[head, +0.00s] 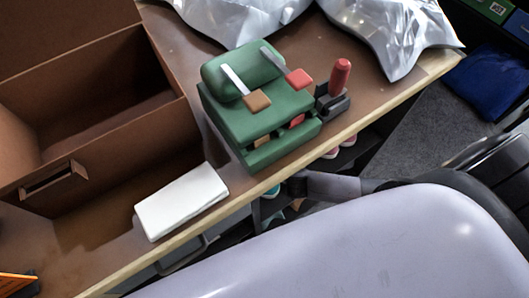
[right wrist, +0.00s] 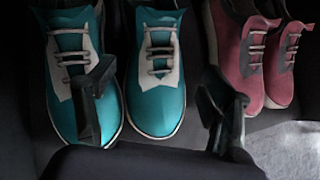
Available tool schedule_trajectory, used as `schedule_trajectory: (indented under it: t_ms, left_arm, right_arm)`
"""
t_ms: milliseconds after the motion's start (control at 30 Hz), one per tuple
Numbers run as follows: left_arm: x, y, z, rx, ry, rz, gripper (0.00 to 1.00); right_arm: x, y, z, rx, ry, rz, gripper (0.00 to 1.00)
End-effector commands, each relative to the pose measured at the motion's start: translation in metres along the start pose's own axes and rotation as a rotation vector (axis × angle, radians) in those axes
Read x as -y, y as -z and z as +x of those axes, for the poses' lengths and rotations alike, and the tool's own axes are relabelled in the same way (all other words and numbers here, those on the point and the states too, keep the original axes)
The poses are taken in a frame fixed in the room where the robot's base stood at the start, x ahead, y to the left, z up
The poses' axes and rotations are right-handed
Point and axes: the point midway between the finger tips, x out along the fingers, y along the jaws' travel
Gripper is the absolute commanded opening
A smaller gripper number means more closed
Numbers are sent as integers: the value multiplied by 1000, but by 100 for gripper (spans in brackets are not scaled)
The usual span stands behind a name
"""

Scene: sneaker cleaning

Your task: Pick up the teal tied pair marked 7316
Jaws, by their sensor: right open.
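A pair of teal sneakers with grey laces and pale tongues shows in the right wrist view, a left shoe (right wrist: 76,75) and a right shoe (right wrist: 157,72) side by side, toes toward the camera. No marking 7316 is readable, and I cannot tell whether the laces are tied together. My right gripper (right wrist: 157,88) is open and empty. One finger overlaps the left teal shoe in the picture; the other is right of the right teal shoe. Contact cannot be told. In the head view a bit of teal (head: 271,191) shows below the table edge. My left gripper is not in view.
Red-pink sneakers (right wrist: 240,55) stand close to the right of the teal pair. Above, the table (head: 85,245) holds an open cardboard box (head: 110,155), a white block (head: 182,200), a green device (head: 262,105) and silvery bags (head: 395,30). The table edge overhangs the shoes.

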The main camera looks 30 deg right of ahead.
Motion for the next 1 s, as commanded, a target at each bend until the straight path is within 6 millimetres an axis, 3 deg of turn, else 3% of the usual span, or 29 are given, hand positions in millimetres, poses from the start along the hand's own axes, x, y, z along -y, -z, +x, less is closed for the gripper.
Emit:
schedule_trajectory:
  t_ms: [267,600,867,1000]
  left_arm:
    - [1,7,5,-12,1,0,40]
    - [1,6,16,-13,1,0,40]
    - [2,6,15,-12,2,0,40]
    - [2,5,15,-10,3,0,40]
  right_arm:
    - [0,0,21,1,-1,1,75]
    - [2,2,62,0,-2,1,75]
    - [3,2,64,-1,-1,0,75]
    - [3,2,64,-1,-1,0,67]
